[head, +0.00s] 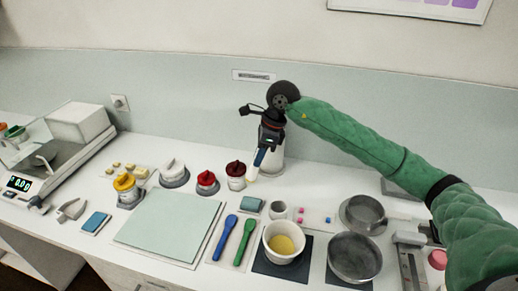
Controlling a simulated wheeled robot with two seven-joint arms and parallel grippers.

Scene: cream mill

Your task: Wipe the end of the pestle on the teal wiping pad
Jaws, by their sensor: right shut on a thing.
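My right gripper (266,146) points down at the back of the counter and is shut on a slim tool, which I take for the pestle (259,158). The pestle has a blue part and a pale, yellowish lower end, tilted down to the left. Its end hangs beside a red-lidded jar, and I cannot tell if it touches anything. A small teal pad (251,205) lies on the counter in front of and below it. A bluer pad (96,222) lies at the left. My left gripper is out of view.
A white bowl with yellow contents (284,245) stands on a dark mat. Blue (222,240) and green (242,243) spoons lie left of it. Lidded jars (206,183) line the back. A white cylinder (272,165) stands behind the pestle. Metal pans (355,258) are at right.

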